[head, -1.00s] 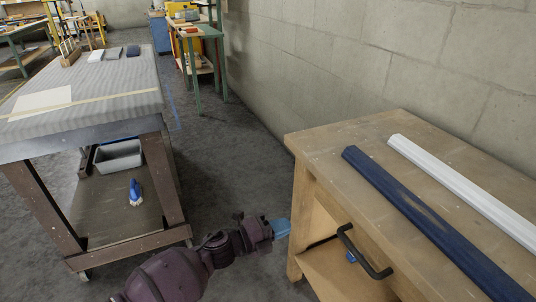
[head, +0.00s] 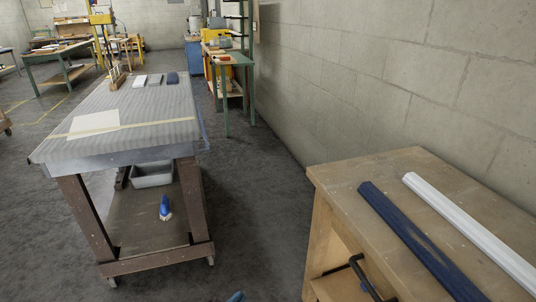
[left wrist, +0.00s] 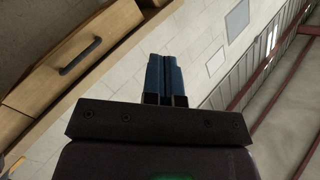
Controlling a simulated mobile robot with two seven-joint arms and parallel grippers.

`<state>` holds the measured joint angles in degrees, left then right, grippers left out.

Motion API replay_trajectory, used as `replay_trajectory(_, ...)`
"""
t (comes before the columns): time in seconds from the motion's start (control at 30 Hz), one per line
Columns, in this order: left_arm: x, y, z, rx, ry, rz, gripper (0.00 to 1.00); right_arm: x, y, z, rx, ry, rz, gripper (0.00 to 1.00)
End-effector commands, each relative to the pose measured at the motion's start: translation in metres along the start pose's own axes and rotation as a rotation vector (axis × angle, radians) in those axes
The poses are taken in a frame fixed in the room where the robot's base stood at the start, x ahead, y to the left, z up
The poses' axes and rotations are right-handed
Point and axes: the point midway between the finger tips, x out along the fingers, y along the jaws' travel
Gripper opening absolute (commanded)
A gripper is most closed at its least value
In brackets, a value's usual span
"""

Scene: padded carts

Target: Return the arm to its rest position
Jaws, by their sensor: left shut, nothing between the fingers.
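My left gripper shows in the head view only as a blue fingertip (head: 236,297) at the bottom edge; its arm is out of the frame. In the left wrist view its two blue fingers (left wrist: 166,80) lie together, shut with nothing between them. They point away from the dark wrist mount, with open space around them. My right gripper is in neither view.
A wooden bench (head: 345,175) stands at the right against the block wall, with a dark blue bar (head: 415,240) and a white bar (head: 465,225) on it. A padded cart (head: 150,125) stands at the left. Bare floor (head: 258,215) lies between.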

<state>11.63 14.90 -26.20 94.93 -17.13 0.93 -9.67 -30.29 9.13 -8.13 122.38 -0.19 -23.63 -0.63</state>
Motion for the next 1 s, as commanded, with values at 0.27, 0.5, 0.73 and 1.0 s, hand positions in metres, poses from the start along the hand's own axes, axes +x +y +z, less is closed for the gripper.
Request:
replay_trajectory(0.27,-0.099,-0.017,0.023,-0.271,-0.242,-0.101,0.00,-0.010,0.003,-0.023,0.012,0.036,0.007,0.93)
replay_trajectory(0.5,-0.195,-0.023,0.040,-0.490,-0.453,-0.189,0.00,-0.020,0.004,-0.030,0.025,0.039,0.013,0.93)
replay_trajectory(0.73,-0.277,-0.025,0.044,-0.651,-0.618,-0.263,0.00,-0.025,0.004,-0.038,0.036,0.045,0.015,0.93)
replay_trajectory(1.0,-0.311,-0.023,0.044,-0.714,-0.685,-0.291,0.00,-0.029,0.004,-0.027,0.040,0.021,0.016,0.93)
